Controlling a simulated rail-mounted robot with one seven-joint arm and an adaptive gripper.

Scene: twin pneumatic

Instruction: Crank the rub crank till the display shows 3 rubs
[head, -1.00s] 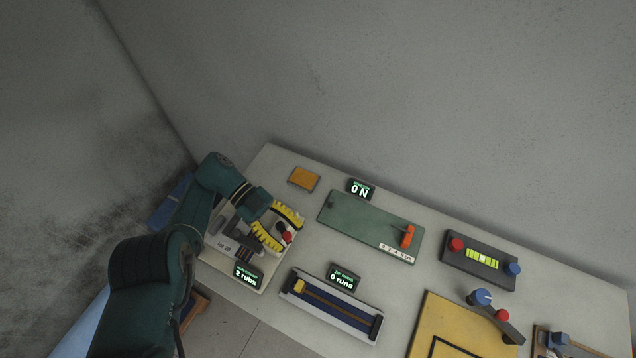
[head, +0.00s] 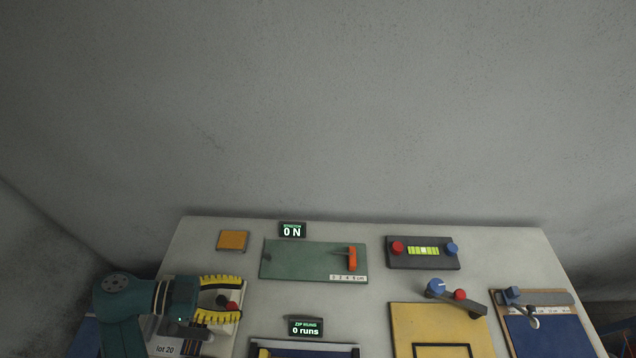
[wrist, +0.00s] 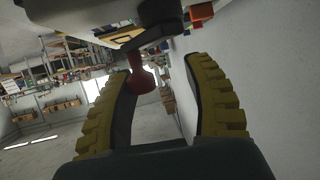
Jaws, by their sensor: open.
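The rub crank's red knob (head: 232,305) shows between the yellow ribbed fingers of my gripper (head: 238,298) in the head view, at the lower left. In the wrist view the red knob (wrist: 140,80) hangs from a dark crank arm (wrist: 158,36), between my gripper's fingers (wrist: 160,75) and nearer the left one. The fingers are spread, with a clear gap on the right side of the knob. My wrist and fingers hide part of the crank's pale base (head: 228,340).
An orange block (head: 233,240) lies behind. Another crank with a blue knob (head: 436,286) stands farther right.

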